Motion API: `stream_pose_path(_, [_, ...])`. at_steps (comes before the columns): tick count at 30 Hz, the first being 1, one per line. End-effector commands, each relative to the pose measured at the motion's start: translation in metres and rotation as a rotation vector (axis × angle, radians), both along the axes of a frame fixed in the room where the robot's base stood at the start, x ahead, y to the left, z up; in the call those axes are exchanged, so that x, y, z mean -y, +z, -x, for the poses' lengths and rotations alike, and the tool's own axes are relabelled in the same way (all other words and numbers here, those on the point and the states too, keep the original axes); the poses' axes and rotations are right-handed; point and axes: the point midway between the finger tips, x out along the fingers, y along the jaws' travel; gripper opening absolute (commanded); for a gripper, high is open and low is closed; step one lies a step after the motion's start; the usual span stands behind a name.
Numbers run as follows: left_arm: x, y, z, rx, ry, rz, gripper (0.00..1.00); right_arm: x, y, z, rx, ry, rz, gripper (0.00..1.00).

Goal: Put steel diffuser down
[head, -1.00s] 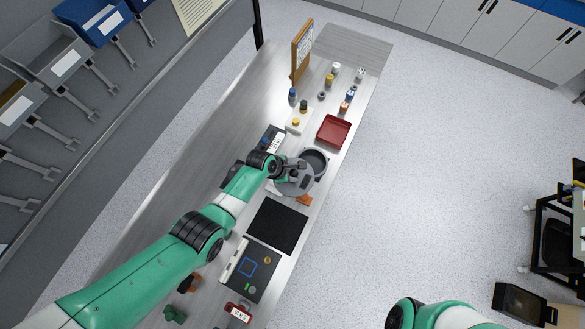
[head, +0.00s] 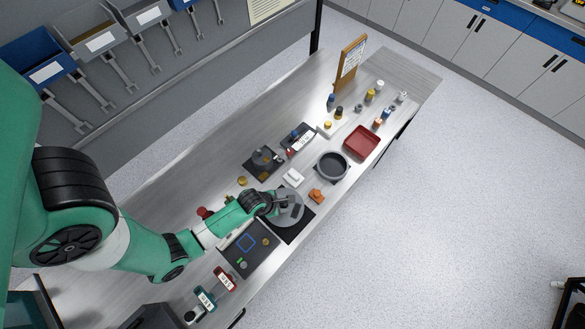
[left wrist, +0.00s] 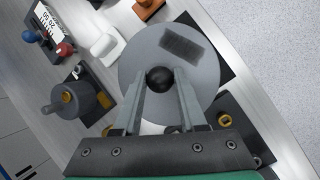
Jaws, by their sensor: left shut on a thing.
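The steel diffuser (head: 292,212) is a flat grey disc with a dark rectangular patch and a black ball knob (left wrist: 159,78) at its middle. My left gripper (head: 277,204) is shut on the knob, and both fingers show against it in the left wrist view (left wrist: 160,84). The disc is over the black square mat (head: 296,231) and covers much of it. I cannot tell whether the disc touches the mat or hangs just above it. My right gripper is not in view.
A dark round pan (head: 332,166) stands farther along the bench, with a red tray (head: 361,142) beyond it. An orange block (head: 316,196) and a white block (head: 293,177) are near the disc. A dark panel with a blue square (head: 247,243) adjoins the mat.

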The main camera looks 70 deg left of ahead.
Motion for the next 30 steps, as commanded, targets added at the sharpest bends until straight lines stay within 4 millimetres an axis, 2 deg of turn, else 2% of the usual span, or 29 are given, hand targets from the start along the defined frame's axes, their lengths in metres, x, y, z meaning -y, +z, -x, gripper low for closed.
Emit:
stream_pose_path(2, [0.000,-0.006,-0.001,0.001,-0.001,0.000,0.00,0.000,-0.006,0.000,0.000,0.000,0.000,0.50])
stream_pose_path(6, [0.000,-0.034,-0.001,0.000,-0.002,0.000,0.00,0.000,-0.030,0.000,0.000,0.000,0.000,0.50])
stream_pose_path(13, [0.000,-0.048,-0.001,-0.001,-0.003,0.001,0.00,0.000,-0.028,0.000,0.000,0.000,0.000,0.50])
stream_pose_path(19, [0.000,-0.079,-0.001,-0.002,-0.004,0.000,0.00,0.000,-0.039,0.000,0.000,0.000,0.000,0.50])
stream_pose_path(30, [0.000,-0.084,-0.001,0.000,-0.004,-0.001,0.00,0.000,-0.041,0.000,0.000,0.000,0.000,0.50])
